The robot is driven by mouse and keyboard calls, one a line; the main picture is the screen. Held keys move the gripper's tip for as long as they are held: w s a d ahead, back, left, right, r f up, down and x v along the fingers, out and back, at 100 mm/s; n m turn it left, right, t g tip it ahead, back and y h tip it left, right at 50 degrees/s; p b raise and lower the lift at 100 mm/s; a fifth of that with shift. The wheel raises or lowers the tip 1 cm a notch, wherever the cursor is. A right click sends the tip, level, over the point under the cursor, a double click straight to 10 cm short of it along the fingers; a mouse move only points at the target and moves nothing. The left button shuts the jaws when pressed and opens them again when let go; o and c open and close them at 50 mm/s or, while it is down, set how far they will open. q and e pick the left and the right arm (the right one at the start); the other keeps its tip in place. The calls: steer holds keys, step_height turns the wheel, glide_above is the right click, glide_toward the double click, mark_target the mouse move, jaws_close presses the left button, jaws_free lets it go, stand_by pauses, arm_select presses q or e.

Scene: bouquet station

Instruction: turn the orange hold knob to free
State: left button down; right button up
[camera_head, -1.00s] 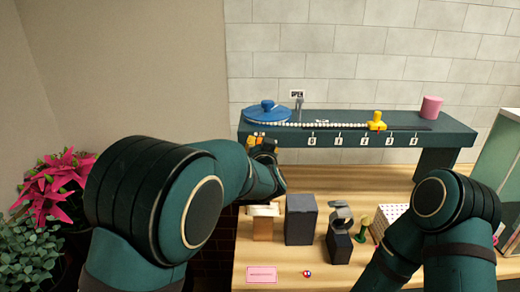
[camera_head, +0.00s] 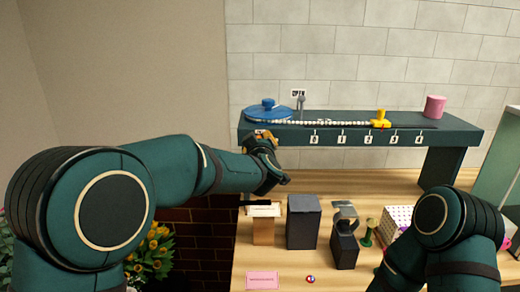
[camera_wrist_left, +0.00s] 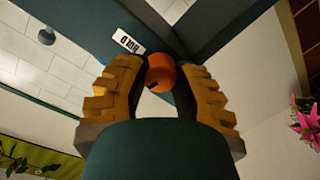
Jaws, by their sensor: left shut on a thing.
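The orange hold knob (camera_wrist_left: 160,72) is in the left wrist view, between the two ribbed yellow fingers of my left gripper (camera_wrist_left: 160,88). The fingers are shut on its sides. A dark mark shows on the knob, and a white label reading HOLD (camera_wrist_left: 128,41) is on the dark green surface beside it. In the head view my left gripper (camera_head: 262,138) is at the left end of the dark green shelf (camera_head: 452,136), and I cannot make out the knob clearly there. My right arm shows at the lower right, but its gripper is out of view.
A blue lid-like disc (camera_head: 268,111), a bead chain, a yellow slider (camera_head: 381,119) and a pink cylinder (camera_head: 435,106) are on the shelf. Dark blocks (camera_head: 303,222) and a white perforated box (camera_head: 397,221) stand on the wooden table below. Yellow flowers (camera_head: 155,245) are at the lower left.

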arm_select(q)
steer(key=shift+r+n+b, duration=0.1)
steer(key=shift+n+b, duration=0.5)
steer(key=shift+n, duration=0.4)
steer(key=shift+r, duration=0.1)
steer(key=c, duration=0.6)
jaws_free()
steer(key=shift+c, duration=0.2)
steer(key=s, duration=1.2)
steer(key=shift+r, duration=0.4)
